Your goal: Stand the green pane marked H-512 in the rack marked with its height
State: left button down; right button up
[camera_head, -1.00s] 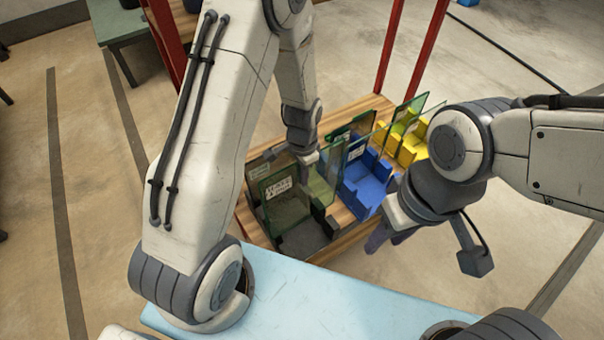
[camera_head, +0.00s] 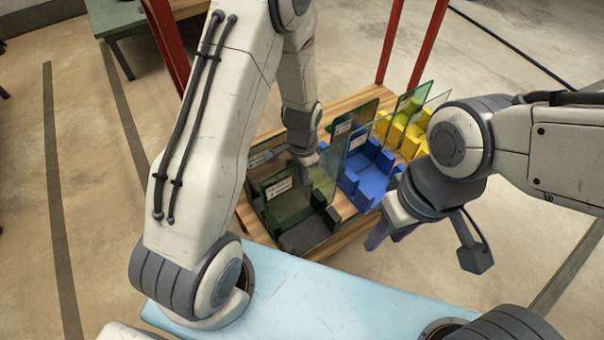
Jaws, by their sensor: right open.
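A dark green pane (camera_head: 290,210) with a white label stands at the dark grey rack (camera_head: 303,238) on the wooden shelf; the label is too small to read. My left gripper (camera_head: 307,166) points down just behind this pane's upper edge. Its fingers are partly hidden, so I cannot tell whether it grips a pane. Another labelled pane (camera_head: 262,157) shows behind, partly hidden by my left arm. A blue rack (camera_head: 370,182) and a yellow rack (camera_head: 412,138) stand to the right. My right gripper (camera_head: 386,234) is open and empty at the shelf's front right.
A clear pane (camera_head: 356,150) stands at the blue rack and a green pane (camera_head: 407,102) at the yellow rack. Red posts (camera_head: 413,45) rise around the wooden shelf (camera_head: 252,222). A light blue surface (camera_head: 300,300) lies in front.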

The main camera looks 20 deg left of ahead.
pick_arm(q)
notch_tip(320, 180, down, 6)
jog(key=b, duration=0.4)
jog(key=shift+f, duration=0.15)
dwell(0.3)
jog(key=shift+f+b, duration=0.55)
jog(key=shift+f, duration=0.05)
dwell(0.8)
jog(key=c, duration=1)
grip_release()
jog(key=shift+o, duration=0.2)
notch_tip(320, 180, up, 10)
jog(key=shift+r, duration=0.25)
notch_tip(320, 180, up, 10)
jog(key=p, duration=1)
send_over(302, 191)
jog(key=shift+w, duration=0.25)
jog(key=shift+b, duration=0.3)
